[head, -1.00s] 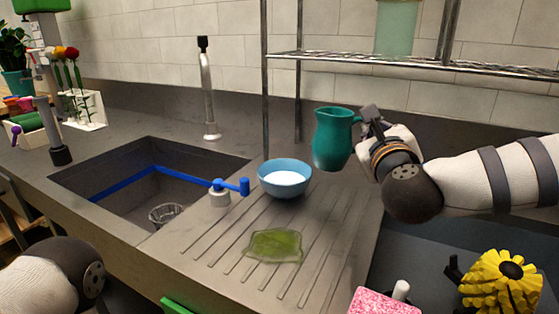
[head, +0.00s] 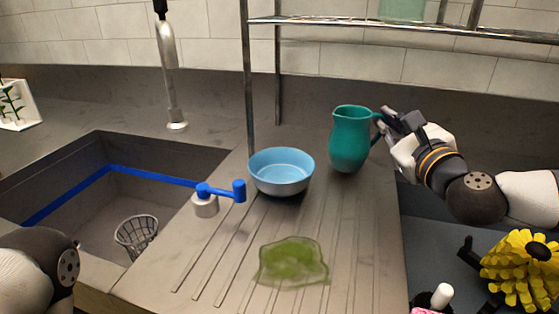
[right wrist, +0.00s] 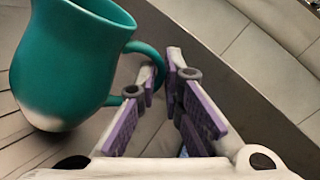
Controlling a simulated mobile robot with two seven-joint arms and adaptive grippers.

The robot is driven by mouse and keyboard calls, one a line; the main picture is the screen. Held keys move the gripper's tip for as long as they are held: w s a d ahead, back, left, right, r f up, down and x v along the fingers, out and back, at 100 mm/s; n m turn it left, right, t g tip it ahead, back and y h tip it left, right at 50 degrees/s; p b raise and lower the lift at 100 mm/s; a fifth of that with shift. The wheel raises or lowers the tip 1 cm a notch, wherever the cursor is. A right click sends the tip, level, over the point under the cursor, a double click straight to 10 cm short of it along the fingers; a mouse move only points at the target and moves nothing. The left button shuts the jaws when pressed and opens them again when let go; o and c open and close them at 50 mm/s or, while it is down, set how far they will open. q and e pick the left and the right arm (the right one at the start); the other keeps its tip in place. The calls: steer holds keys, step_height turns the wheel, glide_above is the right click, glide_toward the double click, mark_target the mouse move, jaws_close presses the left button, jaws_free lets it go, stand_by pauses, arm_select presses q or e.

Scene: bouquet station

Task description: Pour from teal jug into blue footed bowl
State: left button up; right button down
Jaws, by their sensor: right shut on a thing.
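The teal jug (head: 349,139) is upright, to the right of the bowl and apart from it. I cannot tell whether its base touches the counter. My right gripper (head: 383,123) is shut on the jug's handle, from the right. In the right wrist view the jug (right wrist: 65,65) is at the left, its handle between the fingers (right wrist: 160,75). The blue footed bowl (head: 281,179) stands on the drainboard. Its inside looks pale blue, and I cannot make out any contents. My left arm shows at the lower left, but its gripper is out of view.
A green translucent patch (head: 293,262) lies on the ribbed drainboard (head: 225,262) in front of the bowl. A blue-handled tap (head: 220,192) is left of the bowl, by the sink. A metal shelf (head: 400,30) stands behind. A yellow flower (head: 525,265) is at the lower right.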

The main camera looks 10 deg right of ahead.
steer(key=shift+r, duration=0.25)
